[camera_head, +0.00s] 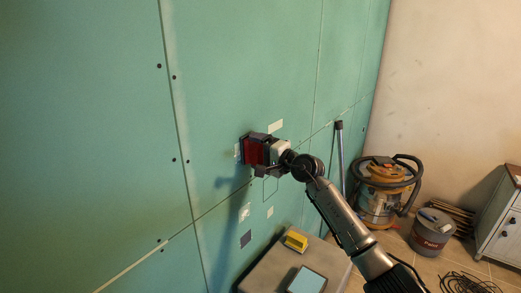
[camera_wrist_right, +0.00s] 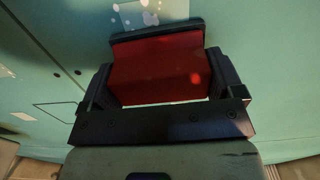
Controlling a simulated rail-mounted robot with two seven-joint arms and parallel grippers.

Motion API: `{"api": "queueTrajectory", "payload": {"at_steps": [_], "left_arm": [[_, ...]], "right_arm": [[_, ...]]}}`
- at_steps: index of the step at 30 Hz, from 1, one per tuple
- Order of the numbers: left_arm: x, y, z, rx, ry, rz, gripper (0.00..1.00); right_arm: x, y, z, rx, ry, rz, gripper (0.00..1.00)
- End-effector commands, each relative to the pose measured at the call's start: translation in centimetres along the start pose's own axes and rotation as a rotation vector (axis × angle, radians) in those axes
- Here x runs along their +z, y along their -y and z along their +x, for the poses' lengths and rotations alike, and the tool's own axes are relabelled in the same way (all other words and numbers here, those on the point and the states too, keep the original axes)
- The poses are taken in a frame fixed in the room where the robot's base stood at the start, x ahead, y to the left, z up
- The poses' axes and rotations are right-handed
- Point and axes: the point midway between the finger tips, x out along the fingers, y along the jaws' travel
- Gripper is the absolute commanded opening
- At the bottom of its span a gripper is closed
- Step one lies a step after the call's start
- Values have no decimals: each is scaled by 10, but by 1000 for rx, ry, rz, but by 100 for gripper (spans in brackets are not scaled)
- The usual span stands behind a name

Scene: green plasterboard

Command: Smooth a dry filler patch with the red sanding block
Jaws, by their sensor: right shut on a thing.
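The red sanding block (camera_head: 253,151) is in my right gripper (camera_head: 262,153), close to the green plasterboard wall. In the right wrist view the red block (camera_wrist_right: 160,72) sits between the two dark fingers, with a dark pad along its far edge. A pale patch with white speckles (camera_wrist_right: 150,14) shows just beyond that edge, partly hidden by the block. I cannot tell whether the block touches the wall. Other patches on the board are a cream one (camera_head: 275,126), a white one (camera_head: 244,211), a small pale one (camera_head: 270,211) and a grey one (camera_head: 246,238). My left gripper is out of view.
A grey box-like surface (camera_head: 265,275) below holds a yellow block (camera_head: 296,241) and a light blue sheet (camera_head: 306,281). A vacuum cleaner (camera_head: 384,190), a grey bucket (camera_head: 432,230), an upright pole (camera_head: 339,155) and a cabinet (camera_head: 501,220) stand to the right. A cable (camera_head: 465,283) lies on the floor.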

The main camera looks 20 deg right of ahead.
Motion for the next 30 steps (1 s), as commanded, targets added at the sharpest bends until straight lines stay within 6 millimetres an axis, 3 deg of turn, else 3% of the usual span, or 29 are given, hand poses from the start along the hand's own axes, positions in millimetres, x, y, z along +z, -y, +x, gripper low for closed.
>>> {"api": "queueTrajectory", "payload": {"at_steps": [30], "left_arm": [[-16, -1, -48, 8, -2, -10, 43]], "right_arm": [[60, 4, 0, 1, 3, -1, 68]]}}
